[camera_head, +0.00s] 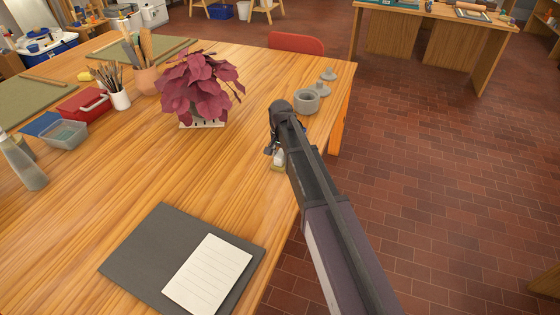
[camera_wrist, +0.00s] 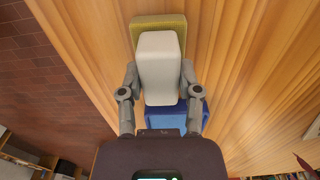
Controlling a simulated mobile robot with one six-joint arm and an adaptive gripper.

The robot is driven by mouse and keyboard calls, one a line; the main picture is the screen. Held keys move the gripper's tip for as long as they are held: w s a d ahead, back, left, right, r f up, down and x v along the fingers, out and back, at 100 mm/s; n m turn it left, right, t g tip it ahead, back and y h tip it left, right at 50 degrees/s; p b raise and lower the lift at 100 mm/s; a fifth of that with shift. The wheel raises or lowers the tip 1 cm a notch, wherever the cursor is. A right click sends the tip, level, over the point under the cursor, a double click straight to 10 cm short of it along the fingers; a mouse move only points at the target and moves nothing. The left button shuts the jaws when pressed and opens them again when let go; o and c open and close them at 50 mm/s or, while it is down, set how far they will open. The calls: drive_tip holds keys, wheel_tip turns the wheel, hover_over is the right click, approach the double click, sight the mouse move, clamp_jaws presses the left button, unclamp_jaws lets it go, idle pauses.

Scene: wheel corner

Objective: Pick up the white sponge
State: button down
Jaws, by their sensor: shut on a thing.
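The white sponge (camera_wrist: 159,62) is a pale block between the two fingers of my gripper (camera_wrist: 159,76) in the wrist view. The fingers press on its left and right sides. In the head view, the white sponge (camera_head: 280,155) shows only as a small pale patch beside my gripper (camera_head: 272,147), near the table's right edge; my arm hides much of it. A yellow-green block (camera_wrist: 155,21) and a blue block (camera_wrist: 190,112) show behind or below the white sponge. I cannot tell whether the white sponge touches them.
The wooden table (camera_head: 130,180) has a purple-leaved plant (camera_head: 203,85) and a grey stone pot (camera_head: 306,101) beyond my gripper. A dark folder (camera_head: 140,255) with a lined paper sheet (camera_head: 208,273) lies nearer. The tabletop between folder and plant is clear. A red chair (camera_head: 296,43) stands behind.

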sight(281, 153)
drive_tip(key=shift+r, duration=0.1)
idle(0.3)
wheel_tip(281, 153, up, 4)
drive_tip(key=p, duration=0.3)
drive_tip(key=shift+f+p, duration=0.25)
drive_tip(key=shift+p, duration=0.15)
drive_tip(key=s+a+r+p, duration=0.1)
drive_tip(key=s+a, duration=0.8)
drive_tip(key=s, duration=0.3)
drive_tip(key=shift+s+a, duration=0.35)
drive_tip(key=shift+s, duration=0.05)
drive_tip(key=shift+r, duration=0.1)
drive_tip(key=c, duration=0.9)
unclamp_jaws()
drive_tip(key=c, duration=0.4)
drive_tip(key=shift+s, duration=0.15)
